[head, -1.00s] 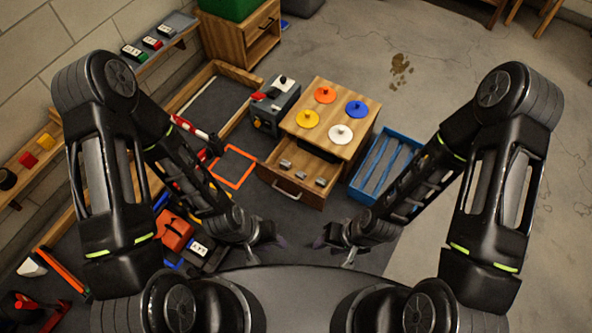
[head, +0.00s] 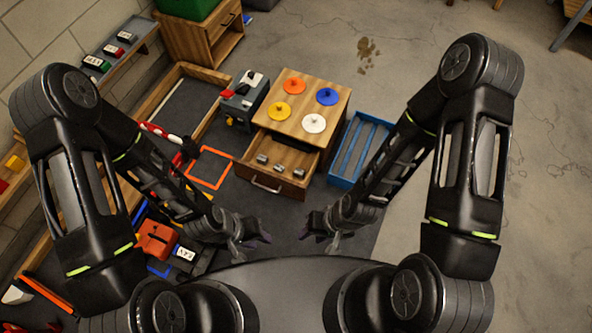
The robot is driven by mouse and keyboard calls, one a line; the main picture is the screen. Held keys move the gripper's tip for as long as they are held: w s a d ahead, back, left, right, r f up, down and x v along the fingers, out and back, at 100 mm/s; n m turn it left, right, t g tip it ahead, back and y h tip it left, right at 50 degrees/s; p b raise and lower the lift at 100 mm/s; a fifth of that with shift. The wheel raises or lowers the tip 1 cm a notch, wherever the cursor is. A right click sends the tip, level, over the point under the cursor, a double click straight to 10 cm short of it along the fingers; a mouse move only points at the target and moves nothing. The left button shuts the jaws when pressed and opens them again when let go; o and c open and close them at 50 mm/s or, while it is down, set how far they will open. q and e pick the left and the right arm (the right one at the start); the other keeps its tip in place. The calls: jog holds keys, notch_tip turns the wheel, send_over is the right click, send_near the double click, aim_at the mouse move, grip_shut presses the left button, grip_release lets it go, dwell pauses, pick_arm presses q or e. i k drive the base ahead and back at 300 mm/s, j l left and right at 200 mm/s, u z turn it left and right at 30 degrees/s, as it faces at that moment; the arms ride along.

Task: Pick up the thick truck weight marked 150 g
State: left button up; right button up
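Three small grey metal weights lie in the open drawer (head: 259,178) of the wooden cabinet: a left one (head: 262,158), a middle one (head: 279,168) and a right one (head: 298,173). They are too small for me to read any 150 g mark or to compare their thickness. My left gripper (head: 255,247) is open and empty, below the drawer in the head view. My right gripper (head: 318,242) is open and empty, to the right of it. Both are apart from the weights.
Orange, blue, yellow and white (head: 314,123) knobbed discs sit on the cabinet top (head: 296,108). A blue tray (head: 345,180) stands right of the cabinet, a grey toolbox-like unit (head: 240,105) left. An orange square frame (head: 207,183) lies on the floor. Open concrete floor extends to the right.

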aim_at(261, 159)
jog(key=i+u, duration=0.2)
jog(key=u, duration=0.2)
jog(key=i+u, duration=0.2)
jog(key=u, duration=0.15)
jog(key=i+l+u, duration=0.1)
jog(key=u, duration=0.3)
jog(key=i+l+u, duration=0.2)
jog(key=u, duration=0.15)
jog(key=i, duration=0.05)
